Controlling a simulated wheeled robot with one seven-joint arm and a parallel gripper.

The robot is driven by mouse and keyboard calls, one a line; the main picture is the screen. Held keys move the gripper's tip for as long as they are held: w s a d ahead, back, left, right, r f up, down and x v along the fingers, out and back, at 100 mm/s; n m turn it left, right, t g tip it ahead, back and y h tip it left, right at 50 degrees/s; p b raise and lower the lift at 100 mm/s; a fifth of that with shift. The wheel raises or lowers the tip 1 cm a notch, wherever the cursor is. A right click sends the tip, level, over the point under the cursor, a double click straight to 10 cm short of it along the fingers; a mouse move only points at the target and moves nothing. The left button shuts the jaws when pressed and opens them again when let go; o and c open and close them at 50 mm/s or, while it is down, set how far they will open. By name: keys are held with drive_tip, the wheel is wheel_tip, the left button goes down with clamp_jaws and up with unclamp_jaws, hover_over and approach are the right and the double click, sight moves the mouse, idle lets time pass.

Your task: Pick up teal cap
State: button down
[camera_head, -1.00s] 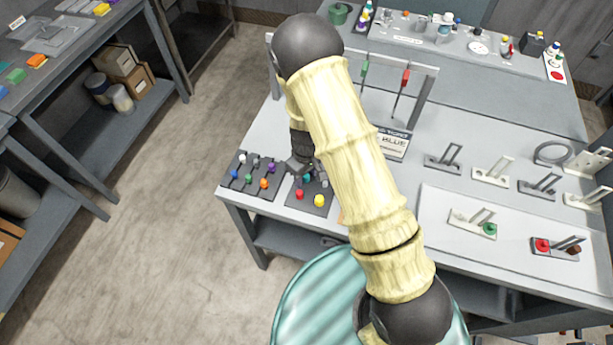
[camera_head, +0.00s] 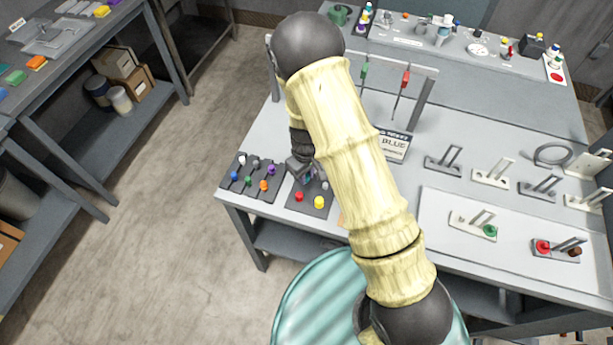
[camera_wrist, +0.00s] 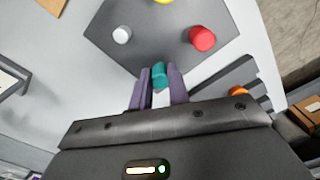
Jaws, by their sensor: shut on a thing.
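The teal cap (camera_wrist: 159,76) is between the two fingers of my gripper (camera_wrist: 158,85) in the wrist view, and the gripper is shut on it. In the head view my gripper (camera_head: 304,172) is over the dark square mat at the table's front left. My arm hides part of this area, and the teal cap is hard to make out there.
The dark mat (camera_wrist: 150,40) bears a red cap (camera_wrist: 202,38), a yellow cap (camera_head: 319,202) and a white cap (camera_wrist: 121,35). A slotted rack (camera_head: 236,185) with several coloured caps stands left of it. A "BLUE" sign (camera_head: 394,146) and a hook frame (camera_head: 424,98) stand behind.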

wheel_tip(320, 180, up, 9)
drive_tip(key=shift+b, duration=0.9)
